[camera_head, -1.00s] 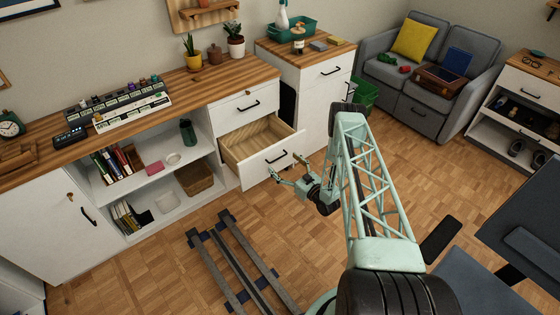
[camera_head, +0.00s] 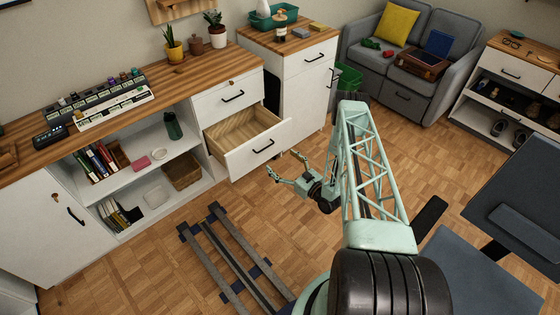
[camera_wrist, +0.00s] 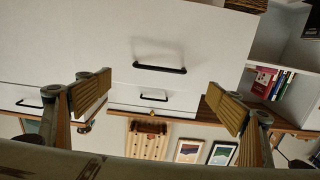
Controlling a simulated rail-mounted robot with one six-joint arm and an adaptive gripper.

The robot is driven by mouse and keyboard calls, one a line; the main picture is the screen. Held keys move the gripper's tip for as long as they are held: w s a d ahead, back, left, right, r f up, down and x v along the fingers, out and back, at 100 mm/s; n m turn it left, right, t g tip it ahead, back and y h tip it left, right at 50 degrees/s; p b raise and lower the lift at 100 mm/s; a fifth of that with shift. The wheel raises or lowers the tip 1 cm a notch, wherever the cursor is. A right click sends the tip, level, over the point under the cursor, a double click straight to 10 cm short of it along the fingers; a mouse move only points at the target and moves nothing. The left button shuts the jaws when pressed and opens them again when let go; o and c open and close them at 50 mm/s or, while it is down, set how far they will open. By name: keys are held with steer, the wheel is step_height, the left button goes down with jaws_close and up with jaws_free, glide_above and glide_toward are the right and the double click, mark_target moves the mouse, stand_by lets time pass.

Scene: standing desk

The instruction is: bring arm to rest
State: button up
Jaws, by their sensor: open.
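My gripper (camera_head: 284,163) is open and empty, in front of the pulled-out drawer in the head view. In the wrist view its two tan-padded fingers (camera_wrist: 160,93) stand wide apart, with nothing between them. My arm reaches out over the floor. The open drawer (camera_head: 247,143) has a white front, a black handle (camera_head: 263,146) and a bare wooden inside where it shows. The gripper looks clear of the handle. The wrist view is upside down and shows the drawer's white front with its handle (camera_wrist: 160,68) beyond the fingers.
A closed drawer (camera_head: 228,98) sits above the open one. The wooden counter (camera_head: 190,83) holds plants and a rack of small items. A grey sofa (camera_head: 400,85) stands at the back, dark desk-like panels (camera_head: 520,215) at right. The wooden floor (camera_head: 150,265) is open around my rail (camera_head: 235,265).

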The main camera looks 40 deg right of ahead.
stand_by(0.4)
